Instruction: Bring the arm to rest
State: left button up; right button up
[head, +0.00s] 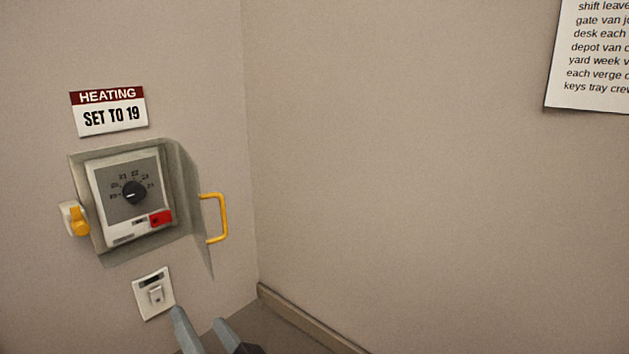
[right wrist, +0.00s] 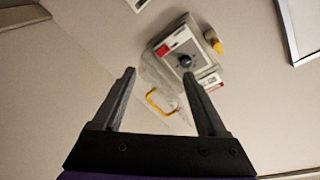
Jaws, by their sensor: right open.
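My right gripper (head: 203,327) shows at the bottom of the head view, its two grey fingers apart and empty, just below a white wall switch (head: 154,294). In the right wrist view the open fingers (right wrist: 160,95) point toward the heating control (right wrist: 186,62). The heating control (head: 131,197) has a black dial (head: 134,193) and sits in a grey wall box. The box's cover (head: 192,200) with a yellow handle (head: 217,218) stands swung open to the right. The gripper is apart from all of these as far as I can see. My left gripper is not in view.
A sign (head: 109,111) reading "HEATING SET TO 19" hangs above the box. A yellow latch (head: 76,219) is at the box's left side. A printed notice (head: 590,55) is on the right wall. The wall right of the corner is otherwise bare, with a skirting (head: 305,320) low down.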

jog(key=d+f+n+g+h, duration=0.1)
jog(key=d+f+g+h, duration=0.15)
jog(key=d+f, duration=0.65)
jog(key=d+f+n+g+h, duration=0.25)
jog(key=d+f, duration=0.45)
jog(key=f, duration=0.4)
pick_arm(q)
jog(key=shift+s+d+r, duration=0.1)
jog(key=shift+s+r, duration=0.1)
pick_arm(e)
jog(key=s+d+f+m+g+h, duration=0.1)
jog(key=s+d+f+h, duration=0.2)
jog(key=s+d+f, duration=0.2)
jog(key=s+d+f+m+g+h, duration=0.1)
jog(key=s+d+f+g+h, duration=0.1)
jog(key=s+d+f, duration=0.3)
jog(key=d+f+h, duration=0.1)
jog(key=d+f, duration=0.3)
jog(key=d, duration=0.2)
jog(key=shift+d, duration=0.25)
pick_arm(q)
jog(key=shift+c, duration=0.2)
pick_arm(e)
jog(key=shift+m, duration=0.25)
